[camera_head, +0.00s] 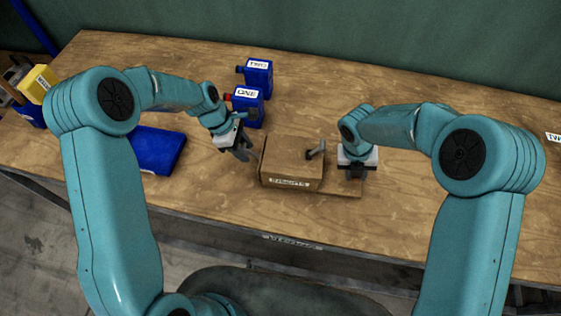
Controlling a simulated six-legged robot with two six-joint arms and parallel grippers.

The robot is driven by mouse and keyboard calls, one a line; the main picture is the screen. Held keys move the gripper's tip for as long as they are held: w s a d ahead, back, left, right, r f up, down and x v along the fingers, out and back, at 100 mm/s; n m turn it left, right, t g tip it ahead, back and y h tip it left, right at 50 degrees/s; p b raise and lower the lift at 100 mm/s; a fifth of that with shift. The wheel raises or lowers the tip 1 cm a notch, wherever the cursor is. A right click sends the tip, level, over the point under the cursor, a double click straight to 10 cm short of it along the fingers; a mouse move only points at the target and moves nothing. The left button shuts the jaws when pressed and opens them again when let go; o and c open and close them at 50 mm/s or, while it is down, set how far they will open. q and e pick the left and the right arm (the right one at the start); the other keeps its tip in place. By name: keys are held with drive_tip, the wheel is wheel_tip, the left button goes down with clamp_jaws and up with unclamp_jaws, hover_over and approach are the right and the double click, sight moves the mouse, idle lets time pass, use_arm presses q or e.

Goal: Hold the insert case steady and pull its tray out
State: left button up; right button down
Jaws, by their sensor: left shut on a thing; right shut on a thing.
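The insert case (290,160) is a brown box with a white label on its front, sitting on the wooden table in the middle. A thin brown piece, which looks like its tray (338,189), sticks out from the case's right side under my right gripper. My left gripper (242,154) is at the case's left side and is shut on it; the contact is hard to see. My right gripper (355,175) points down to the right of the case, shut on the tray; its fingertips hide the grip itself. A small grey part (316,150) stands at the case's upper right.
Two blue blocks, labelled TWO (258,75) and ONE (247,104), stand behind the case. A dark blue flat item (158,150) lies left of my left gripper. A yellow box (39,82) is at far left. The table's right side is mostly clear.

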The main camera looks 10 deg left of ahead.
use_arm(q)
drive_tip(key=shift+a, duration=0.25)
drive_tip(key=shift+s+a, duration=0.2)
drive_tip(key=shift+a, duration=3)
drive_tip(key=shift+s+a, duration=0.2)
drive_tip(key=shift+a, duration=2.95)
drive_tip(key=o, duration=1.2)
drive_tip(key=shift+o, duration=0.2)
drive_tip(key=v, duration=1.2)
use_arm(e)
drive_tip(key=c, duration=0.8)
unclamp_jaws()
drive_tip(key=shift+o, duration=0.2)
